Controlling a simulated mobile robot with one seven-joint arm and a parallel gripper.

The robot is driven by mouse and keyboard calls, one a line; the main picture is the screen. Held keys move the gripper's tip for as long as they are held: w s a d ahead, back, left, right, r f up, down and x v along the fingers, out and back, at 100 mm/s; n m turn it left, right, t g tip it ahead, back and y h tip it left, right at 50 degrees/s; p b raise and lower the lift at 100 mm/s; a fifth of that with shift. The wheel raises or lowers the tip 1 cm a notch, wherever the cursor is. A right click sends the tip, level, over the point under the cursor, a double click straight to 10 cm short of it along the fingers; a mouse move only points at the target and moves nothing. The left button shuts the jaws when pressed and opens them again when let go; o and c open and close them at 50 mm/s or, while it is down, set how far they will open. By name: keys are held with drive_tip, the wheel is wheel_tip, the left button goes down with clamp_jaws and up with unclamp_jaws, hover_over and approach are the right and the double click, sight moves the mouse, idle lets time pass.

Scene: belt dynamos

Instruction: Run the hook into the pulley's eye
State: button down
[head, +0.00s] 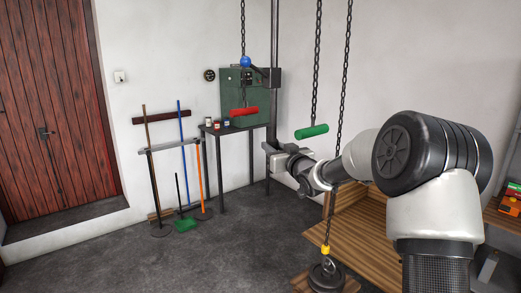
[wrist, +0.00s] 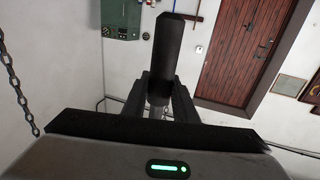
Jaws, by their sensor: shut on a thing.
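My gripper (head: 277,150) is in the middle of the head view, shut on a dark upright pole (head: 275,30). The pole runs up out of the top of the picture, so its upper end is hidden. In the wrist view, the fingers (wrist: 160,92) close on the pole's thick black grip (wrist: 167,50). I cannot make out the hook or the pulley's eye in either view.
A green handle (head: 311,132) and red handle (head: 244,112) hang on chains.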

drive_tip(key=shift+w+d, duration=0.25)
drive_tip(key=shift+d, duration=0.1)
drive_tip(key=c, duration=1.4)
unclamp_jaws()
drive_tip(key=shift+a, duration=0.1)
drive_tip(key=shift+c, duration=0.2)
drive_tip(key=shift+s, duration=0.15)
drive_tip(key=b+v, duration=0.2)
drive_tip(key=v, duration=1.5)
drive_tip(key=shift+s, duration=0.1)
